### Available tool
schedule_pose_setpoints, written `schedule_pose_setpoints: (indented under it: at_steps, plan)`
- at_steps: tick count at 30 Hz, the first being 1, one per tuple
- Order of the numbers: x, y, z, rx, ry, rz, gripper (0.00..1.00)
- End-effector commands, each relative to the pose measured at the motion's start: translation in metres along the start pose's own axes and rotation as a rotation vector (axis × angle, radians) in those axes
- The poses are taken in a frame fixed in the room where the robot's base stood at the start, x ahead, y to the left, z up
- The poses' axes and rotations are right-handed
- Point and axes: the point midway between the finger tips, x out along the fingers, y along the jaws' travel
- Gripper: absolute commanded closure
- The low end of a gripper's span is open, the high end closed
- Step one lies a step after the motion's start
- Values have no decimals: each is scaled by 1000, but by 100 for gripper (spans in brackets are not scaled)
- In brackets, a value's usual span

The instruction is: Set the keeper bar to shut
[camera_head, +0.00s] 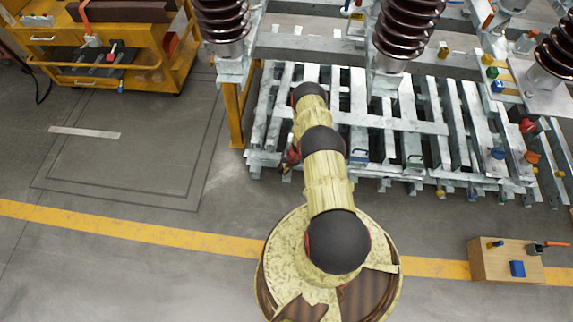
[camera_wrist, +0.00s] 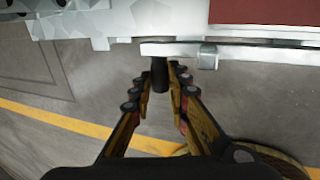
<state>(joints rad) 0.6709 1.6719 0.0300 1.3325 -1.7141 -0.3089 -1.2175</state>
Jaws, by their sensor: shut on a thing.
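In the wrist view, a flat pale grey bar (camera_wrist: 260,54), which looks like the keeper bar, lies roughly level along the frame's edge. A small bracket (camera_wrist: 208,57) sits over it. A black cylindrical handle (camera_wrist: 159,76) hangs down from the bar's left end. My gripper (camera_wrist: 158,82) has its two fingers on either side of this handle and is shut on it. Finger contact is partly hard to see. In the head view my own arm covers most of this spot, and neither the bar nor the handle can be made out there.
In the head view, a galvanised steel frame (camera_head: 437,128) carries brown ribbed insulators (camera_head: 408,28). A yellow workbench cart (camera_head: 125,45) stands at upper left. A wooden box (camera_head: 493,266) with small fittings is at lower right.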

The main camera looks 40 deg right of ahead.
Motion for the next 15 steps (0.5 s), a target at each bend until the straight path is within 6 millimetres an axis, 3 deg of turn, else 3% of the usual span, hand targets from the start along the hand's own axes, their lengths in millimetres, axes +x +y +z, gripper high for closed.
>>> schedule_pose_setpoints:
  at_steps: [9, 10, 15]
  plan:
    - [2, 5, -1, -2, 0, 6, 100]
    - [2, 5, -1, -2, 0, 7, 82]
    - [2, 5, -1, -2, 0, 7, 73]
